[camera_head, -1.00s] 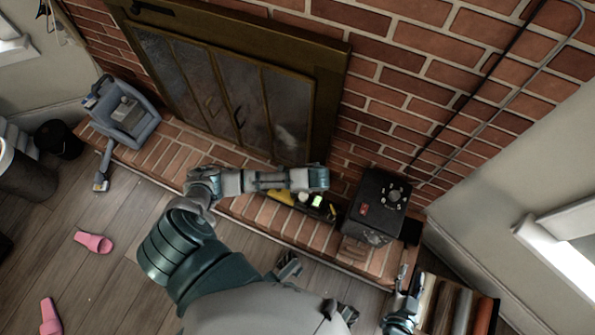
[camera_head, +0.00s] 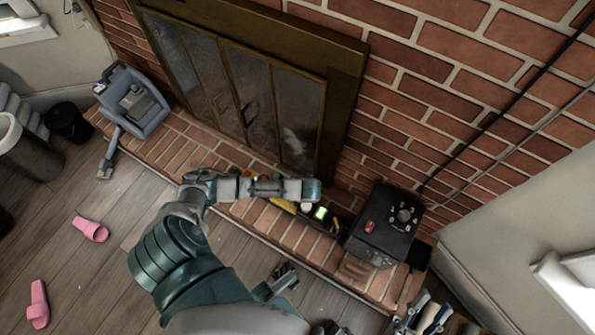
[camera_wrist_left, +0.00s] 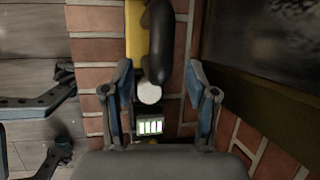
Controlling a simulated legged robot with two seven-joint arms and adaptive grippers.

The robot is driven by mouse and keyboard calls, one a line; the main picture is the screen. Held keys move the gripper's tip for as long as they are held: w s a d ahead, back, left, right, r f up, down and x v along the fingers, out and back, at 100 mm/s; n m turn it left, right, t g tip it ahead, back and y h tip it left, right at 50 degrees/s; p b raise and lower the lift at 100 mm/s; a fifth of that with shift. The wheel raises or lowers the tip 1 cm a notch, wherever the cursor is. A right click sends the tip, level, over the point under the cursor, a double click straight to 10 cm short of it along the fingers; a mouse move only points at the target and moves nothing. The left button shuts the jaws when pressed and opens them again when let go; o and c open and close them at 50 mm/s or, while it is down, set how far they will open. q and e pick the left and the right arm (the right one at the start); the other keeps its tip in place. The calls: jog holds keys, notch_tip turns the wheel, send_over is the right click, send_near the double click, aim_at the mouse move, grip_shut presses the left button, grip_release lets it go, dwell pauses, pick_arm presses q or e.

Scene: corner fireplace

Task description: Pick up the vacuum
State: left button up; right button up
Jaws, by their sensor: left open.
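The yellow and black handheld device with a small green display, which looks like the vacuum (camera_head: 320,212), lies on the brick hearth. My left forearm covers part of it in the head view. In the left wrist view the vacuum (camera_wrist_left: 138,38) shows its yellow body, black handle, white round knob and lit display. My left gripper (camera_wrist_left: 158,70) is open, with its blue fingers on either side of the knob end; I cannot tell whether they touch it. My right gripper (camera_head: 310,298) is low over the floor, its fingers apart and empty.
A black box with a numbered dial (camera_head: 385,225) stands on the hearth right of the vacuum. The fireplace doors (camera_head: 240,95) rise behind. A blue-grey machine (camera_head: 135,105) stands at the hearth's left end.

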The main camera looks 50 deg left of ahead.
pick_arm(q)
jog(key=b+x, duration=0.1)
jog(key=x, duration=0.2)
jog(key=shift+d, duration=0.1)
pick_arm(e)
jog(key=s+r+t, duration=0.1)
jog(key=s+r+m+t, duration=0.1)
jog(key=s+t, duration=0.1)
jog(key=shift+d+r, duration=0.2)
jog(key=shift+d, duration=0.2)
pick_arm(q)
jog(key=shift+c, duration=0.3)
grip_shut()
jog(key=shift+w, duration=0.1)
